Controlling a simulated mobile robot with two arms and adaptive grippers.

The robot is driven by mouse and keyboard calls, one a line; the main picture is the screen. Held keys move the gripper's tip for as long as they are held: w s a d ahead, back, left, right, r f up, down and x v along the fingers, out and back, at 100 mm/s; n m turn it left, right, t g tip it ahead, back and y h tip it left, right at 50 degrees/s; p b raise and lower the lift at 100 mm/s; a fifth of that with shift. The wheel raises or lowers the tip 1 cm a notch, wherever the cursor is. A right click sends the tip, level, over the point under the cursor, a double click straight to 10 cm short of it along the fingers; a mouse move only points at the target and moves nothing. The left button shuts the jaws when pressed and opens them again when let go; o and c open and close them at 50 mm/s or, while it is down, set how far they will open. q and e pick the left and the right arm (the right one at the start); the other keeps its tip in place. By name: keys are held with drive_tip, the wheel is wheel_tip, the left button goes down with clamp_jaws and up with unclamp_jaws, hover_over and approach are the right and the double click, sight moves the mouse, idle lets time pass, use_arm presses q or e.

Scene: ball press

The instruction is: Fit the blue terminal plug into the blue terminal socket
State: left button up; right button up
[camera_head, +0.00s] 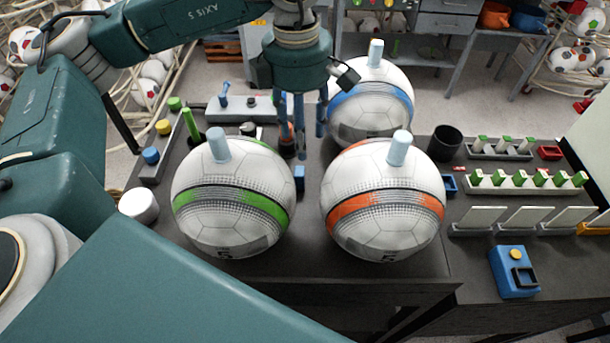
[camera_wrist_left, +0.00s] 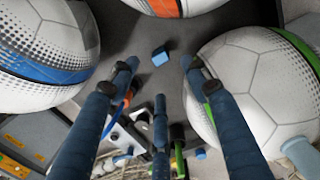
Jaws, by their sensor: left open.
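My left gripper (camera_head: 301,143) points down between the blue-banded, green-banded and orange-banded balls. In the left wrist view its fingers (camera_wrist_left: 160,74) are spread with nothing between them. A small blue block (camera_head: 299,178) lies on the dark table just beyond the fingertips; it also shows in the left wrist view (camera_wrist_left: 160,56). I cannot tell whether it is the terminal plug. A blue upright piece (camera_head: 223,94) stands on a grey bar (camera_head: 240,108) behind the green-banded ball. A blue round knob (camera_head: 151,155) sits on a grey strip at the left. I cannot tell which is the socket. My right gripper is out of view.
The green-banded ball (camera_head: 230,210), orange-banded ball (camera_head: 383,205) and blue-banded ball (camera_head: 372,100) crowd the gripper, each with a pale peg on top. A black cup (camera_head: 444,143), racks and a blue box (camera_head: 513,271) stand at the right.

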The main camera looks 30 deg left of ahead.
use_arm(q)
drive_tip(key=p, duration=0.2)
hover_over(299, 171)
wheel_tip(299, 171, down, 5)
drive_tip(key=shift+s+d+r, duration=0.1)
drive_tip(key=shift+s+r, duration=0.05)
drive_tip(key=shift+r, duration=0.05)
drive_tip(key=shift+d+f, duration=0.1)
drive_tip(key=shift+f, duration=0.45)
drive_tip(key=f+p, duration=0.3)
drive_tip(key=f, duration=0.1)
drive_tip(key=shift+a+f, duration=0.15)
drive_tip(key=shift+a, duration=0.05)
drive_tip(key=shift+f, duration=0.5)
drive_tip(key=shift+w, duration=0.2)
clamp_jaws()
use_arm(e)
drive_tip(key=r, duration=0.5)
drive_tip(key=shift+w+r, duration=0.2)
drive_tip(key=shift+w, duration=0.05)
